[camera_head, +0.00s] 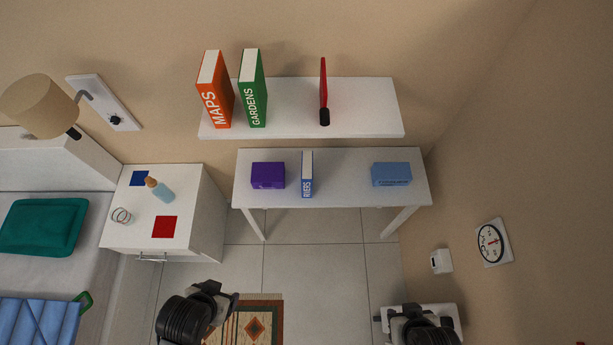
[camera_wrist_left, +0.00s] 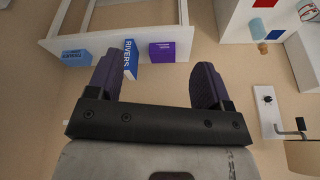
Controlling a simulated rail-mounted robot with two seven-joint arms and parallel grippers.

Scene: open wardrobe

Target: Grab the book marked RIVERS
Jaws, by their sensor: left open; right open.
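The blue RIVERS book (camera_head: 307,175) stands upright on the white table (camera_head: 340,190), spine towards me, just right of a purple box (camera_head: 268,175). In the left wrist view, the book (camera_wrist_left: 130,55) appears upside down beside one finger, well beyond it. My left gripper (camera_head: 228,294) is open and empty, low and left of the table, well apart from the book. Its two fingers show in the left wrist view (camera_wrist_left: 156,78). My right gripper (camera_head: 418,313) is at the bottom right; its fingers are mostly hidden, and it is apart from the book.
A light-blue box (camera_head: 391,174) is at the table's right end. A shelf (camera_head: 290,105) above holds the orange MAPS book (camera_head: 214,90), green GARDENS book (camera_head: 252,90) and a red object (camera_head: 323,85). A nightstand (camera_head: 205,215) stands left. Bare table lies right of RIVERS.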

